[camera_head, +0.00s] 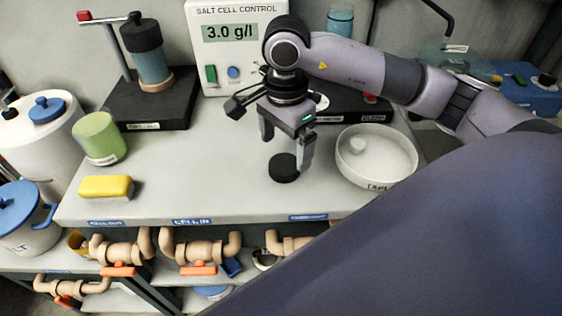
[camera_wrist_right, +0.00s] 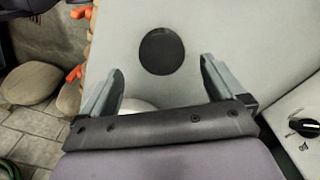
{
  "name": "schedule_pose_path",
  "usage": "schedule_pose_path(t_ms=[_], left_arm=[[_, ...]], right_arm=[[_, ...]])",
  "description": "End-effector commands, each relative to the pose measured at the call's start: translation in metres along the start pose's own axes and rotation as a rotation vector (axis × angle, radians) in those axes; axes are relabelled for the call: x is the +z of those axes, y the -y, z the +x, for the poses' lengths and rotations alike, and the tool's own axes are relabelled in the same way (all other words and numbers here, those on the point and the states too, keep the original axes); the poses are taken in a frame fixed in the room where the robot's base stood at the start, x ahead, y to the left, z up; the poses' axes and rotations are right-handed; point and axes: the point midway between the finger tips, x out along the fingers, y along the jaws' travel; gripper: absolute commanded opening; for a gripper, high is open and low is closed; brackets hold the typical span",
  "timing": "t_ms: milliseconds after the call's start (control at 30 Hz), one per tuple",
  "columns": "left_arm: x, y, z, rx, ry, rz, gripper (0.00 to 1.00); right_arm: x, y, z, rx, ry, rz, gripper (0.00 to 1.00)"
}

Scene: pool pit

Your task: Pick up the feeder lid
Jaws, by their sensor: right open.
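A small round black lid (camera_head: 284,168), which I take to be the feeder lid, lies on the light grey bench top. In the right wrist view it shows as a plain dark disc (camera_wrist_right: 161,51), just beyond the fingertips and roughly midway between them. My right gripper (camera_head: 287,150) points down over the lid, its fingers open and apart. In the right wrist view the open gripper (camera_wrist_right: 163,70) holds nothing. I cannot tell the exact height of the fingertips above the lid. My left gripper is not in view.
A round white dish (camera_head: 410,170) stands close right of the lid. The salt cell control box (camera_head: 245,80) is behind. A yellow sponge (camera_head: 106,187), green cup (camera_head: 99,138) and black stand (camera_head: 150,100) are at left. Bench in front of the lid is clear.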

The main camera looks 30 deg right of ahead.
Motion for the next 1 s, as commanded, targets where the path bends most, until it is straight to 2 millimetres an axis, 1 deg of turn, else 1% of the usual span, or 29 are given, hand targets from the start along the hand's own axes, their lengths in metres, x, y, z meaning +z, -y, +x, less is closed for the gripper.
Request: schedule_pose_path(t_ms=[200, 333, 433, 633, 667, 700, 767, 800, 833, 1000], left_arm=[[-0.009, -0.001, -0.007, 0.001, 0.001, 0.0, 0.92], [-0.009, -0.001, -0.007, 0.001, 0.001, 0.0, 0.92], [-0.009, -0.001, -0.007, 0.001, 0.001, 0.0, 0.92], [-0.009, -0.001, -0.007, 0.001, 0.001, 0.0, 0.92], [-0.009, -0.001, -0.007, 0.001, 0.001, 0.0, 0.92], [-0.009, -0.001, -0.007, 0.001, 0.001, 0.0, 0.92], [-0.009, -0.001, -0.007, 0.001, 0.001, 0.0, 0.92], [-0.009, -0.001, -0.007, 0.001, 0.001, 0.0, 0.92], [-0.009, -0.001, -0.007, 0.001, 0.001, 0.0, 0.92], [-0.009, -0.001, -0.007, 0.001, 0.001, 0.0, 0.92]], right_arm=[[-0.001, 0.001, 0.029, 0.005, 0.003, 0.001, 0.96], [-0.001, 0.002, 0.046, 0.004, 0.003, 0.0, 0.96], [-0.001, 0.002, 0.052, 0.001, 0.004, 0.0, 0.96], [-0.001, 0.002, 0.052, 0.0, 0.004, 0.0, 0.96], [-0.001, 0.002, 0.052, 0.0, 0.004, 0.0, 0.9], [-0.001, 0.002, 0.052, 0.0, 0.004, 0.0, 0.77], [-0.001, 0.002, 0.052, 0.0, 0.004, 0.0, 0.57], [-0.001, 0.002, 0.052, 0.0, 0.004, 0.0, 0.44], [-0.001, 0.002, 0.052, 0.0, 0.004, 0.0, 0.37], [-0.001, 0.002, 0.051, 0.0, 0.005, 0.0, 0.37]])
